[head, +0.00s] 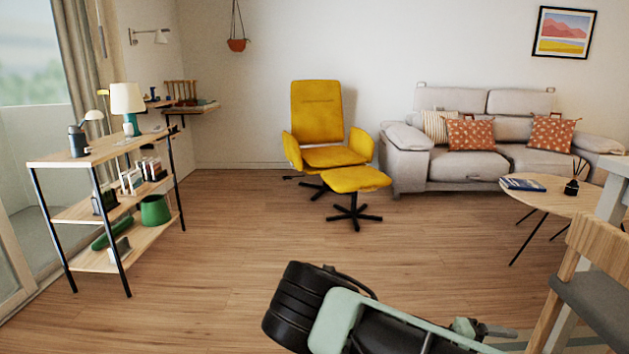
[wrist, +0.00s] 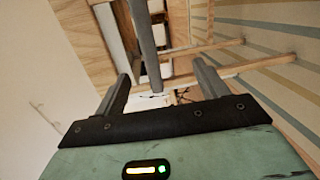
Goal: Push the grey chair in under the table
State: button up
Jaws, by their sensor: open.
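The grey chair (head: 598,302) stands at the lower right of the head view, cut by the frame edge. It has a pale wooden frame and a grey seat. A pale table (head: 614,166) shows at the right edge above it, with a light grey leg beside the chair's wooden back; how far the seat reaches under it cannot be told. My gripper (head: 487,331) is low and left of the chair. In the wrist view my gripper (wrist: 164,88) is open, with nothing held. Wooden rails and a grey bar show beyond its fingers; which belong to the chair is unclear.
A striped rug (wrist: 285,75) lies under the wooden rails. A round coffee table (head: 548,197) stands behind the chair, near a grey sofa (head: 465,165). A yellow armchair and footstool (head: 355,179) and a shelf (head: 85,155) are farther off. The middle floor is clear.

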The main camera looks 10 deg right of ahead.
jog(key=s+a+r+n+y, duration=0.1)
jog(key=s+a+r+y, duration=0.3)
jog(key=a, duration=0.7)
jog(key=s+a+f+n+y, duration=0.1)
jog(key=s+a+n+y, duration=0.1)
jog(key=a+y, duration=0.6)
jog(key=s+a+r+n+t+y, duration=0.1)
jog(key=s+a+r+n+t, duration=0.1)
jog(key=a+r, duration=0.7)
jog(key=s+a+r+n+t+y, duration=0.3)
jog(key=s+a+r+n, duration=0.4)
jog(key=r, duration=0.4)
notch_tip(320, 180, up, 19)
jog(key=s+m+p, duration=0.1)
jog(key=p, duration=1.9)
jog(key=shift+r+m, duration=0.2)
jog(key=shift+m, duration=0.1)
jog(key=shift+s+r+p, duration=0.1)
jog(key=shift+r+p, duration=0.15)
jog(key=shift+p, duration=0.05)
jog(key=shift+c, duration=0.6)
grip_shut()
